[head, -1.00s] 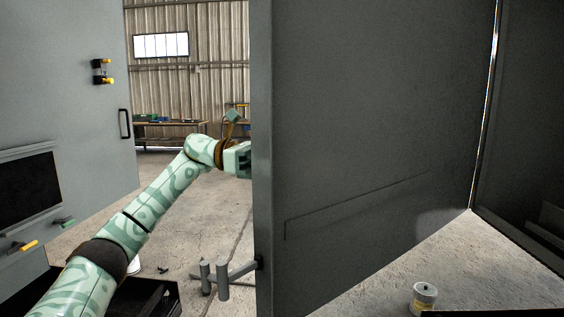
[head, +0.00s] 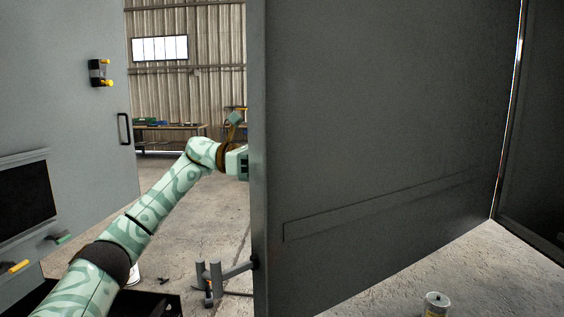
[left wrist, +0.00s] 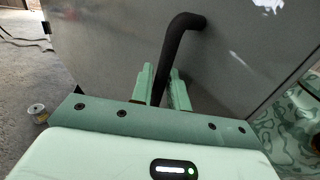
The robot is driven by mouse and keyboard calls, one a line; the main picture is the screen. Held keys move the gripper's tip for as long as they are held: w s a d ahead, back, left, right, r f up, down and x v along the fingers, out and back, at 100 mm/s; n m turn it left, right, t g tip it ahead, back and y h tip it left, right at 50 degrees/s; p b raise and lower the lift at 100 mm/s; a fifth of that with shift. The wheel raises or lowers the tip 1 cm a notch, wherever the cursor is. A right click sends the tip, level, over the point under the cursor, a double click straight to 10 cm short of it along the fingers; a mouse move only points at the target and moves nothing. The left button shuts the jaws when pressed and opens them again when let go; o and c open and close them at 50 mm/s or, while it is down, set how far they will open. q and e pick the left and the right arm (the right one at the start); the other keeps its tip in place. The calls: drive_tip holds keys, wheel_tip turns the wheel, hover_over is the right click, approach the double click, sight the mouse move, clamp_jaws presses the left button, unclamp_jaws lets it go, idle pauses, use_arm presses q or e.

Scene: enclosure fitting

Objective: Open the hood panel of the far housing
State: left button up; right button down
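A large grey panel (head: 380,120) fills the middle and right of the head view, standing upright and swung out from a dark frame at the right. I take it for the hood panel. My left arm reaches in from the left, and my left gripper (head: 238,162) is at the panel's near edge, its fingers hidden behind that edge. In the left wrist view, a dark bent bar handle (left wrist: 183,50) on the grey panel (left wrist: 110,45) passes between the two fingers of my left gripper (left wrist: 164,88), which look closed on it. My right gripper is not in view.
A grey cabinet (head: 65,80) with a black handle, yellow-tipped switch and dark window stands at the left. Grey posts (head: 215,275) stand low by the panel edge. A small can (head: 436,304) sits on the floor at bottom right. Workbenches (head: 170,135) are far back; open floor lies between.

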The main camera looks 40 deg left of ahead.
use_arm(q)
drive_tip(key=shift+o, duration=0.6)
drive_tip(key=shift+w, duration=0.15)
drive_tip(key=p+v, duration=0.1)
drive_tip(key=v, duration=1.5)
drive_tip(key=shift+a, duration=0.15)
